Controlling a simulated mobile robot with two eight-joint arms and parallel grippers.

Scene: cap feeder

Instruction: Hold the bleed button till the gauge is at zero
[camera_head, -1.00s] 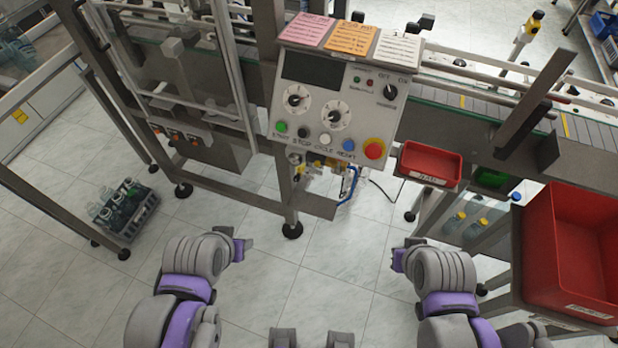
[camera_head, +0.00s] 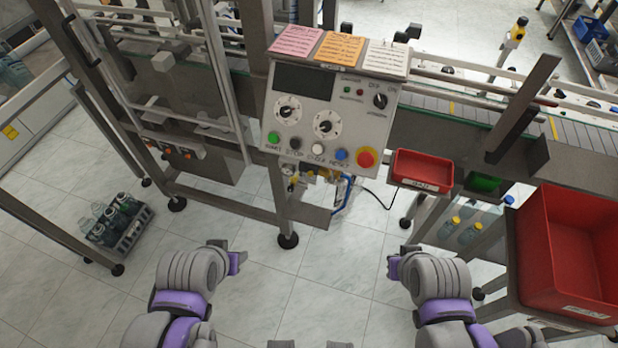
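Small air fittings (camera_head: 318,178) with yellow and blue parts hang under the control panel, at the machine's front leg. A small round pale part (camera_head: 289,170) at their left looks like the gauge; its needle is too small to read. I cannot single out the bleed button among the fittings. My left gripper (camera_head: 238,262) is low and left of the fittings, apart from them. My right gripper (camera_head: 393,266) is low and right of them, also apart. Both grippers are small and seen from behind, so their finger gap is unclear. Neither touches anything visible.
The control panel (camera_head: 310,110) with knobs, coloured buttons and a red stop button (camera_head: 366,159) juts out above the fittings. A small red tray (camera_head: 421,170) and a large red bin (camera_head: 570,250) stand to the right. A bottle crate (camera_head: 118,224) is on the floor at left.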

